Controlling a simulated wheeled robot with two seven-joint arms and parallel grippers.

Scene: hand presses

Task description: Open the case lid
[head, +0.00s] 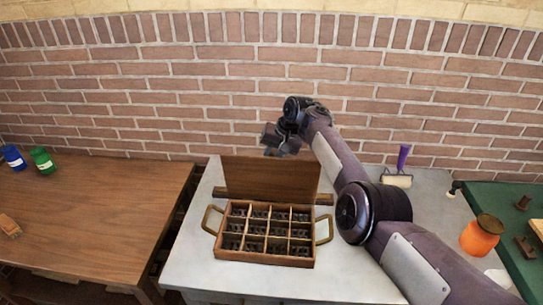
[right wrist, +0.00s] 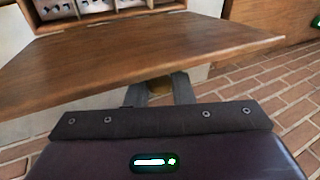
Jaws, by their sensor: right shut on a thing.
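The wooden case (head: 264,258) stands on the light grey worktop, with a divided inside holding dark pieces in its compartments. Its brown lid (head: 270,178) stands raised at the back edge, so the inside is in plain view. The lid also fills much of the right wrist view (right wrist: 140,60), with part of the compartments beyond it. My right gripper (head: 277,150) is at the lid's top edge, partly behind it. In the right wrist view its fingers (right wrist: 162,92) are shut on a small brownish part at the lid's edge. My left gripper is out of view.
The case has side handles (head: 324,231). Blue (head: 14,158) and green (head: 43,160) jars stand on the left table. A brick wall rises behind.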

